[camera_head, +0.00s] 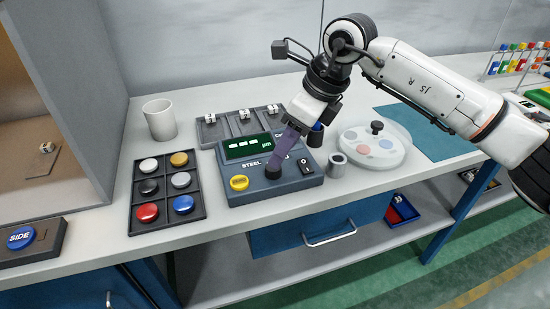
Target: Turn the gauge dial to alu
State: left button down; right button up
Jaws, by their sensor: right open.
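The gauge (240,190) is a dark blue box on the bench in the middle of the head view. Its green display (246,146) shows dashes and "µm". The word STEEL is printed below the display at the left; another label to the right is mostly hidden. My right gripper (275,168) comes down from the upper right, tilted, with its fingertips at the dark dial low on the gauge's face. The gripper is open; its fingers cover most of the dial, so I cannot tell where the dial points or whether the fingers touch it. My left gripper is out of view.
A yellow button (239,183) and a black switch (306,165) flank the dial. A grey ring (337,160) and a round white fixture (365,156) stand right.

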jog(key=shift+p+x, duration=0.35)
jog(key=shift+x, duration=2.4)
jog(key=c, duration=1)
jog(key=shift+c, duration=0.2)
